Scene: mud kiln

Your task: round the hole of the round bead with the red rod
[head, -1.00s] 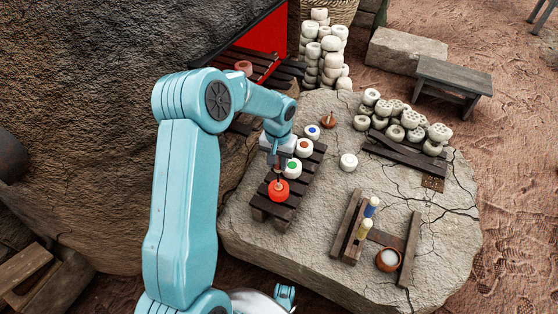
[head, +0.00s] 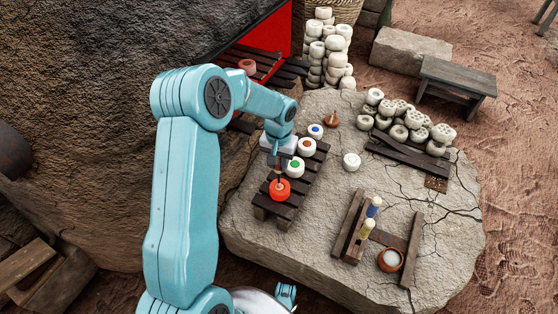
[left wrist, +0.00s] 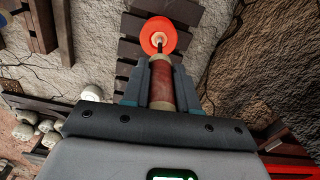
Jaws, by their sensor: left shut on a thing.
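The round bead (head: 280,189) glows orange-red at the near end of a dark slatted rack (head: 262,214). It also shows in the left wrist view (left wrist: 171,29), with a paler ring around its hole. My left gripper (head: 277,163) is above the bead, shut on the red rod (left wrist: 162,85). The rod has a red grip, and its thin dark tip reaches the bead's hole. How deep the tip sits is hidden.
White beads with green (head: 295,168), brown (head: 306,147) and blue (head: 316,131) centres stand farther along the rack. A white bead (head: 352,161), a wooden holder (head: 347,226) with blue and yellow rods, and a bowl (head: 389,260) are on the stone. The red-lit kiln mouth (head: 270,40) is behind.

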